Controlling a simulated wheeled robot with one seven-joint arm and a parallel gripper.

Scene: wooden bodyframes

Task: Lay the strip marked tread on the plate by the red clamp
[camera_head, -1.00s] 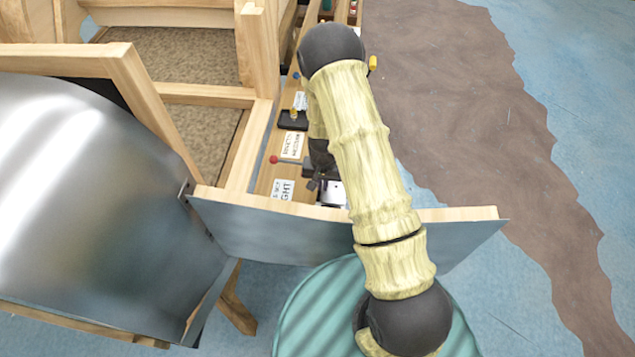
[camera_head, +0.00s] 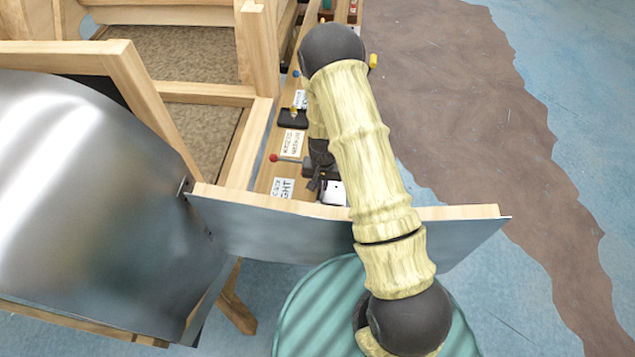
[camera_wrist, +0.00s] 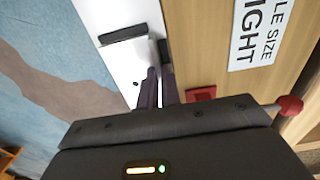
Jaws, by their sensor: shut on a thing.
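My gripper (camera_wrist: 158,92) points down at the bench in the wrist view, its dark fingers close together. It is shut on a thin piece, mostly hidden between the fingers; I cannot read any tread mark on it. A white plate (camera_wrist: 112,14) with a dark bar across it lies beyond the fingertips; whether the held piece touches it I cannot tell. The red clamp shows as a red block (camera_wrist: 201,94) and a rod with a red knob (camera_wrist: 290,105), right of the fingers. The red knob (camera_head: 273,158) also shows in the head view, left of my gripper.
A paper label (camera_wrist: 262,32) lies on the wooden bench (camera_wrist: 205,50). Yellow (camera_head: 294,111) and blue (camera_head: 296,74) knobs stand farther along the bench. A metal-faced panel (camera_head: 275,235) edges the near end. Open floor (camera_head: 450,100) lies to the right.

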